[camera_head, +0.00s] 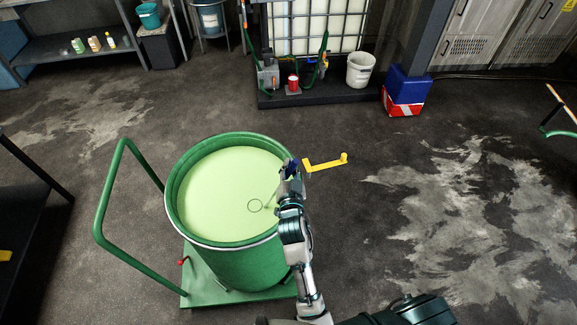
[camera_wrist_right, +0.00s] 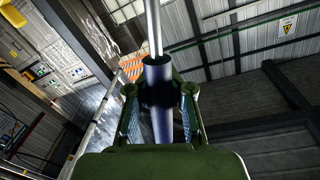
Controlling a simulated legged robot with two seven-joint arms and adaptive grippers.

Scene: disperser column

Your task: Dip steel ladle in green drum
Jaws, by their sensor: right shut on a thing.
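The green drum (camera_head: 240,265) stands on a green cart and is filled close to its rim with pale green liquid (camera_head: 215,185). My right gripper (camera_head: 289,180) is over the drum's right rim, shut on the handle of the steel ladle. The ladle's thin stem (camera_head: 271,197) slants down and left to a round outline in the liquid. The bowl seems to be at or under the surface; its depth is hard to tell. In the right wrist view the handle (camera_wrist_right: 158,90) sits between both fingers. My left gripper is not in view.
The cart's tall green push bar (camera_head: 98,215) rises left of the drum. A yellow crank-shaped piece (camera_head: 325,164) sticks out on the right. A white bucket (camera_head: 360,70) and a blue box (camera_head: 407,87) stand at the back.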

